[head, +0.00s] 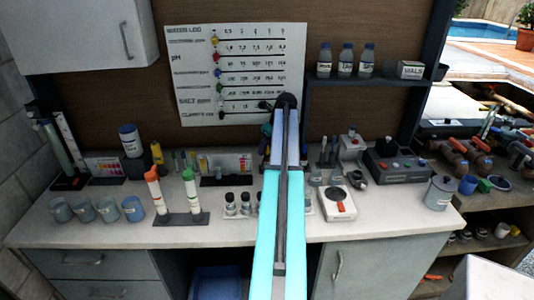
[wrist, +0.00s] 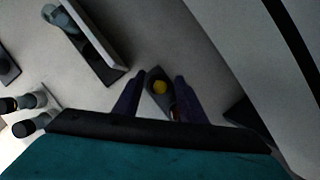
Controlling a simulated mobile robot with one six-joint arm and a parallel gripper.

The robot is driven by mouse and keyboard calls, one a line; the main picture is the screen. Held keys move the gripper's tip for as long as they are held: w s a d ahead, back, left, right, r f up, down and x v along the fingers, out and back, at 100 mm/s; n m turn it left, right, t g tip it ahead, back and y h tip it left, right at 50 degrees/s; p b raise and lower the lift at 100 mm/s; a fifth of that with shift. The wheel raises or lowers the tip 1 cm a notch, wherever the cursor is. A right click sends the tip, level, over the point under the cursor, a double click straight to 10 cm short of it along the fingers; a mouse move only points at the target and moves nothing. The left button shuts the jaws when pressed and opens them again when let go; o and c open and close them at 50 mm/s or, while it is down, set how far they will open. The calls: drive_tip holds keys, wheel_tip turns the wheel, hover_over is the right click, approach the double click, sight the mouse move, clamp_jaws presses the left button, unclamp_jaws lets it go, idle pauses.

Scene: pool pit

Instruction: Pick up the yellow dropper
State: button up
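In the head view my arm reaches over the counter and hides this spot. Another yellow item, a bottle with a dark top (head: 157,153), stands farther left on the counter in the head view.
Two capped tubes, orange and green (head: 189,178), stand in a rack left of my arm. Small dark-capped vials (head: 231,203) stand close by. To the right are a white scale (head: 337,203) and a dark tester box (head: 393,166). Several blue-grey cups (head: 84,211) stand at left.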

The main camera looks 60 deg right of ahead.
drive_tip(key=c, duration=0.7)
drive_tip(key=shift+o, duration=0.2)
drive_tip(key=shift+r, duration=0.1)
wheel_tip(320, 180, up, 9)
drive_tip(key=b, duration=0.3)
drive_tip(key=shift+d, duration=0.1)
drive_tip(key=shift+r, duration=0.4)
drive_tip(key=shift+r, duration=0.15)
idle(0.3)
